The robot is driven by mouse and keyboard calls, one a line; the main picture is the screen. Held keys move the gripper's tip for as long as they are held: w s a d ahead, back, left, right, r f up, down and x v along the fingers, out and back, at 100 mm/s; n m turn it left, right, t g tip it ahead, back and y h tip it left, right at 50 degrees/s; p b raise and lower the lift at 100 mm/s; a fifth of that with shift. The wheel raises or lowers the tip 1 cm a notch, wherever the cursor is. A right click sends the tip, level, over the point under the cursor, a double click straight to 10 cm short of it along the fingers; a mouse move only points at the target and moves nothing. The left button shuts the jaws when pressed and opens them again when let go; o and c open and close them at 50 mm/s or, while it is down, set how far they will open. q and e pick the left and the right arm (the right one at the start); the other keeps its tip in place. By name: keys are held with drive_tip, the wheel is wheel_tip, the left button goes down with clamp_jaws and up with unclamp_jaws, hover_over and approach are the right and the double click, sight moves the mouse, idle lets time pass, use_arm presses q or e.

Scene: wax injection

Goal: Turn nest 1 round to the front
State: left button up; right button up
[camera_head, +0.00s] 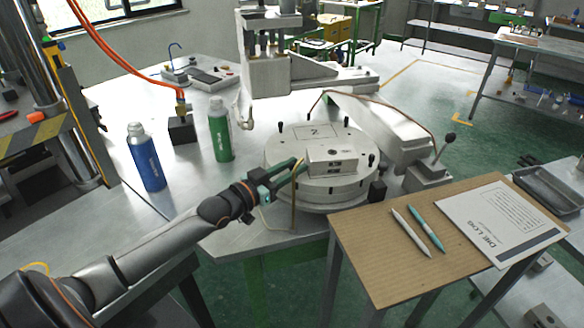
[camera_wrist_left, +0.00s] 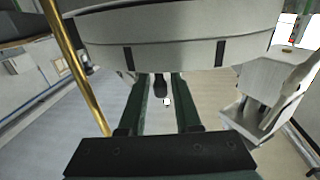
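The round grey turntable (camera_head: 345,186) stands on the metal table. A plate marked 2 (camera_head: 316,131) is on its far side, and a pale block (camera_head: 336,158) sits on its near side; I cannot read a 1 anywhere. Black pegs (camera_head: 371,160) stand around its rim. My left gripper (camera_head: 297,168) is at the turntable's near left edge. In the left wrist view its green fingers (camera_wrist_left: 163,100) are apart, with a black knob (camera_wrist_left: 160,86) between them and a gap on both sides. The turntable side (camera_wrist_left: 180,52) is just beyond. My right gripper is out of view.
A thin brass rod (camera_wrist_left: 76,66) stands close to the left gripper. A blue bottle (camera_head: 146,158) and a green bottle (camera_head: 220,130) stand left of the turntable. A lever unit (camera_head: 428,176) is at its right. A brown board (camera_head: 375,240) with pens is in front right.

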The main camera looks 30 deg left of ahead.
use_arm(q)
clamp_jaws()
idle(1.3)
